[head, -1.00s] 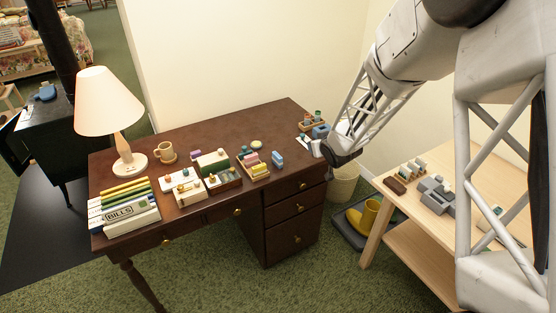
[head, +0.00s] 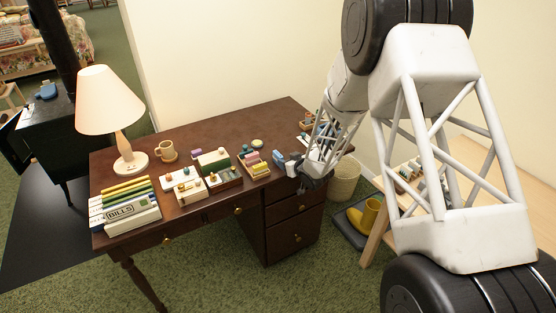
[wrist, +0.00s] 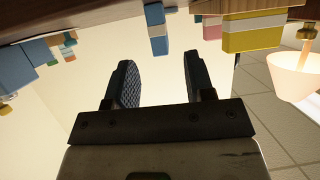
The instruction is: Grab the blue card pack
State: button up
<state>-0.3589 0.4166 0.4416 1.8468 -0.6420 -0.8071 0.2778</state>
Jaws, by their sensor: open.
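The blue card pack (head: 278,157) stands on the right part of the dark desk, beside a small tray of coloured packs. In the wrist view the blue card pack (wrist: 157,30) has a white band and shows at the top middle, beyond the fingertips. My gripper (wrist: 160,70) is open, with nothing between its two dark fingers. The pack lies roughly in line with the gap between them, apart from both. In the head view my gripper (head: 300,172) is at the desk's right front edge, just right of the pack, and partly hidden by my arm.
Close to the blue pack is a tray (head: 262,174) with yellow and pink packs; a yellow pack (wrist: 252,32) shows in the wrist view. A lamp (head: 110,105) and file boxes (head: 132,222) are at the left. A wooden side table (head: 369,235) stands at right.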

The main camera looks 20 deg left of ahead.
jog(key=shift+x, duration=1.3)
jog(key=shift+w, duration=0.1)
jog(key=shift+x, duration=2.55)
jog(key=shift+c, duration=0.2)
grip_shut()
